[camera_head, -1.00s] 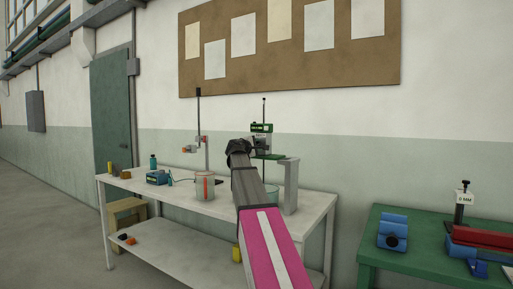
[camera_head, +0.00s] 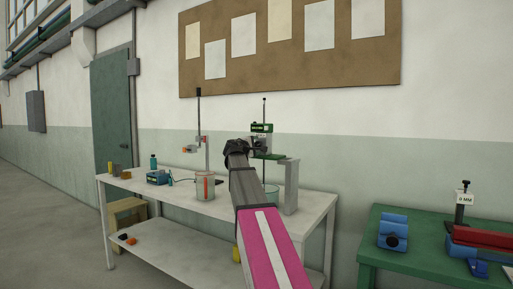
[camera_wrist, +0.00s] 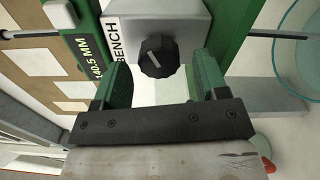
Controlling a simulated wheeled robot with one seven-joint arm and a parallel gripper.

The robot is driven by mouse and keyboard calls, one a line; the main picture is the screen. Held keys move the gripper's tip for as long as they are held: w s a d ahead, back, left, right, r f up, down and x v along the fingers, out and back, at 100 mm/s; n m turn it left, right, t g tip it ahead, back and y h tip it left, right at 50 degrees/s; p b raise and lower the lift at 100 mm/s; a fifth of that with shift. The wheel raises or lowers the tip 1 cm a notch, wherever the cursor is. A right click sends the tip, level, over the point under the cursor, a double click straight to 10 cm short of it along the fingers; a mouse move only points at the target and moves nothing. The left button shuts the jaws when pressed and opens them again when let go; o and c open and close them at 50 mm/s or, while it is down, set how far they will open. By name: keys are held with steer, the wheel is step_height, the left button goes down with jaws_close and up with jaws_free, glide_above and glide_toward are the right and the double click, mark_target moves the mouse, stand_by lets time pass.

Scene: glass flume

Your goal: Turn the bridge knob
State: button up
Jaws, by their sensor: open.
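The bridge knob is a black faceted knob (camera_wrist: 158,56) with a pale pointer line, on a light grey block (camera_wrist: 170,20) of the green bridge (camera_wrist: 237,25). In the wrist view the knob lies just beyond and between the fingertips of my gripper (camera_wrist: 160,75). The green fingers are open, one on each side, with visible gaps to the knob. In the head view my gripper (camera_head: 236,146) is in front of the bridge (camera_head: 261,128), and my arm hides the knob there.
Labels reading "140.5 MM" (camera_wrist: 85,60) and "BENCH" (camera_wrist: 112,38) sit left of the knob. A glass vessel (camera_wrist: 300,50) is at the right of the wrist view. The white bench (camera_head: 170,193) also carries a beaker (camera_head: 205,188). A green table (camera_head: 400,258) stands to the right.

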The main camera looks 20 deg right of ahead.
steer(key=v, duration=0.9)
steer(key=shift+s, duration=0.15)
stand_by(0.9)
steer(key=w+d+n, duration=0.2)
steer(key=d, duration=0.1)
steer(key=w+d+n, duration=0.2)
steer(key=d, duration=0.1)
steer(key=w+d+n, duration=0.2)
steer(key=shift+w+d+r, duration=0.15)
steer(key=shift+w+d, duration=0.05)
steer(key=shift+d, duration=0.2)
stand_by(0.3)
steer(key=c, duration=0.9)
